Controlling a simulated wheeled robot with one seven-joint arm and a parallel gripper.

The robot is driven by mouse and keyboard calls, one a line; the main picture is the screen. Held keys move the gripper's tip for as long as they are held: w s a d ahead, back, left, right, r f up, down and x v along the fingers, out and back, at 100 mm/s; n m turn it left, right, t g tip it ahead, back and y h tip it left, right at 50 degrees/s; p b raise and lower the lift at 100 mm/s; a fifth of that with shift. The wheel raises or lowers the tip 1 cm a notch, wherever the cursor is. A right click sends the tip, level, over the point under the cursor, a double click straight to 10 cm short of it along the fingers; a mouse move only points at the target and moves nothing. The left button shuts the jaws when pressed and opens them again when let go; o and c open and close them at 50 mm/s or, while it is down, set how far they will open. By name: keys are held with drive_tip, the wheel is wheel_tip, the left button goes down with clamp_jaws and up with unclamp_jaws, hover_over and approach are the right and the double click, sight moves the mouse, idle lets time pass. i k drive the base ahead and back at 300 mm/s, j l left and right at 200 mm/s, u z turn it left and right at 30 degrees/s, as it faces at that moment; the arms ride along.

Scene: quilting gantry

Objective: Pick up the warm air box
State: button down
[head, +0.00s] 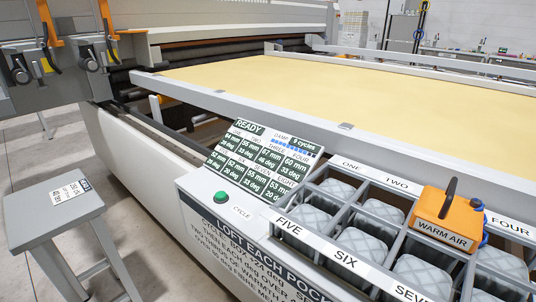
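The warm air box (447,219) is orange with a dark upright handle on top and a white "WARM AIR" label on its front. It has blue fittings at its right side. It sits on top of the rack of pockets (375,238), toward the right, between the labels "TWO" and "FOUR" and covering the place between them. My gripper is not in view.
Grey quilted pads fill several open pockets. A sloped "READY" panel (262,155) and a green button (221,197) are left of the rack. A grey stool (52,217) stands at left. The yellow quilting bed (350,95) lies behind a grey rail.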

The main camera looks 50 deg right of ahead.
sight(447, 217)
drive_tip(key=k+j+z, duration=0.2)
drive_tip(key=k, duration=0.2)
drive_tip(key=k+j+z, duration=0.2)
drive_tip(key=k, duration=0.2)
drive_tip(key=k+j+z, duration=0.2)
drive_tip(key=k, duration=0.25)
